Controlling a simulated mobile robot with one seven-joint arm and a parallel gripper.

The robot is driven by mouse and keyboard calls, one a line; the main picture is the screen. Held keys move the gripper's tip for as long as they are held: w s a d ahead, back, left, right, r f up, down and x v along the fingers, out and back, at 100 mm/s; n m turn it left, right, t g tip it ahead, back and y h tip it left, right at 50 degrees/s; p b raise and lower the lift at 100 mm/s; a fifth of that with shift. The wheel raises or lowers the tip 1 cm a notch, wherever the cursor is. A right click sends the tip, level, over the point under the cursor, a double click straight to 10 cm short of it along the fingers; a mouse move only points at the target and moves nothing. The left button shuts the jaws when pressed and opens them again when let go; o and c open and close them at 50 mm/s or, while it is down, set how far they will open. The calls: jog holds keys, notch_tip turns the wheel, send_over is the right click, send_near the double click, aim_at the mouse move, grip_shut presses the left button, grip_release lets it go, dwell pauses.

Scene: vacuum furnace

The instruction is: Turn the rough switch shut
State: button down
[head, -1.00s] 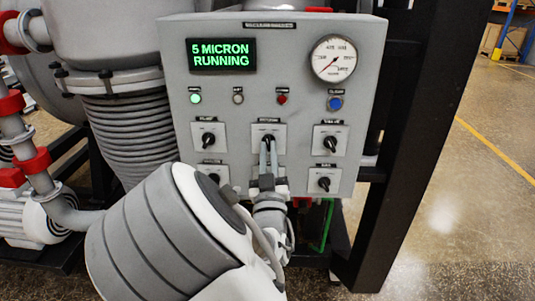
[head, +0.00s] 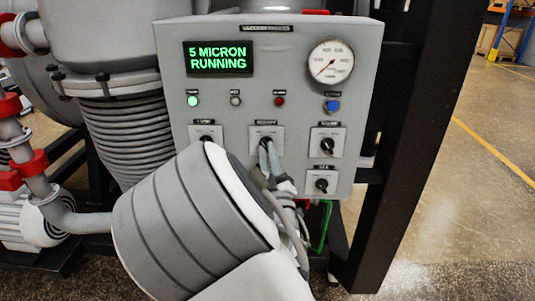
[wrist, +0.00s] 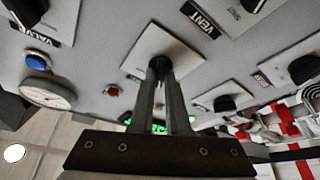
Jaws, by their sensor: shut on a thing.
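The control panel (head: 365,55) holds several black rotary switches on white plates. My gripper (head: 267,150) is at the middle switch (head: 266,130) of the upper row, whose label is too blurred to read. In the wrist view my gripper's fingers (wrist: 160,72) are shut on its black knob (wrist: 158,62), close to the plate. The fingers hide much of the knob, so I cannot tell its exact angle. I cannot read which switch is labelled rough.
The display (head: 218,58) reads "5 MICRON RUNNING". A gauge (head: 331,62) and a blue button (head: 331,106) are at the panel's right. Neighbouring switches (head: 327,146) are close by. A black frame post (head: 400,150) stands to the right.

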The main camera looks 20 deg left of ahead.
jog(key=c, duration=0.9)
grip_release()
jog(key=shift+s, duration=0.1)
jog(key=p+v, duration=0.3)
jog(key=v, duration=0.8)
jog(key=shift+s+r, duration=0.2)
jog(key=shift+s, duration=0.25)
jog(key=shift+s+f+p, duration=0.1)
jog(key=shift+s+p, duration=0.1)
jog(key=shift+p, duration=0.75)
